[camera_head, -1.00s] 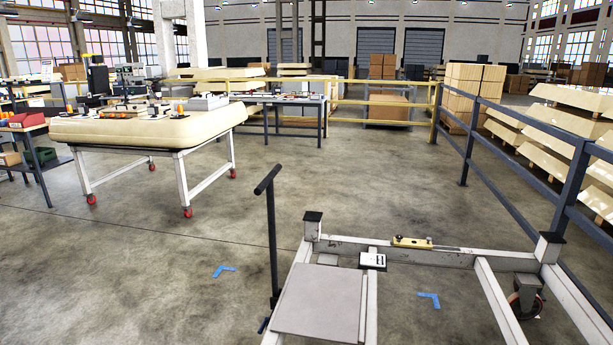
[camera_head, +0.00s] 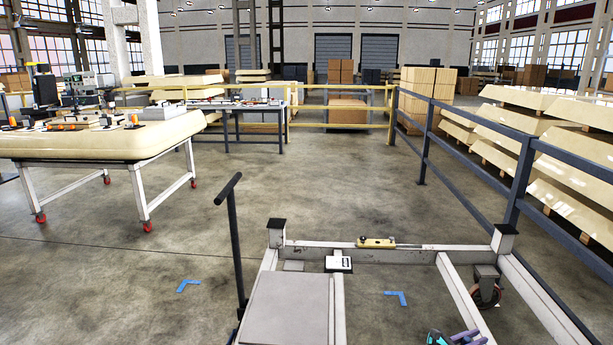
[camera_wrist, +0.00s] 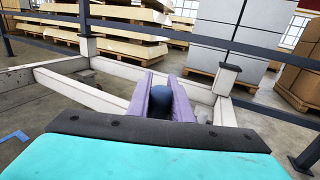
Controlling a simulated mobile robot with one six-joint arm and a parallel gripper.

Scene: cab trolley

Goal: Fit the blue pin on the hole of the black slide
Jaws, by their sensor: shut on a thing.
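My gripper (camera_head: 468,339) shows at the bottom edge of the head view, teal with purple fingers. In the wrist view its purple fingers (camera_wrist: 160,92) are shut on a dark blue rounded thing, which I take to be the blue pin (camera_wrist: 161,98). Most of the pin is hidden between the fingers. The gripper is over the near part of a white-framed trolley (camera_head: 455,257). On its far crossbar sits a yellow fitting (camera_head: 377,242) with a thin bar to its right. I cannot clearly make out the black slide or its hole.
A white box (camera_head: 339,263) and a grey plate (camera_head: 289,315) are on the trolley's left part. A dark upright handle (camera_head: 236,245) stands left of it. A blue-grey railing (camera_head: 515,180) runs along the right.

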